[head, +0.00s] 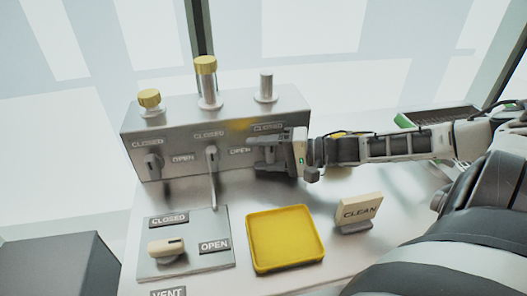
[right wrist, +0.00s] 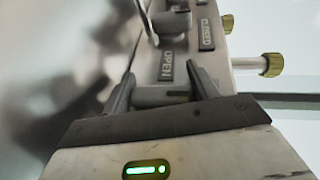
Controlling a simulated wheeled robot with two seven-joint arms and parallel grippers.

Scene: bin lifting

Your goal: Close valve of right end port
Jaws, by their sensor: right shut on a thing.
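A grey metal manifold block (head: 190,125) carries three ports with small lever valves on its front face. The right end port has a plain silver post (head: 266,88) on top and a CLOSED label (head: 269,127) on the front. My right gripper (head: 266,154) is at this port's valve and mostly hides it in the head view. In the right wrist view my right gripper (right wrist: 162,92) has its two fingers on either side of the grey valve handle (right wrist: 165,97), shut on it. The OPEN label (right wrist: 167,65) lies just beyond the fingers. My left gripper is out of view.
The middle valve lever (head: 212,160) and left valve lever (head: 153,162) are beside it. In front are a plate with a cream knob (head: 166,247), a yellow tray (head: 285,240) and a CLEAN sign (head: 359,210). A dark grey box (head: 60,270) is at lower left.

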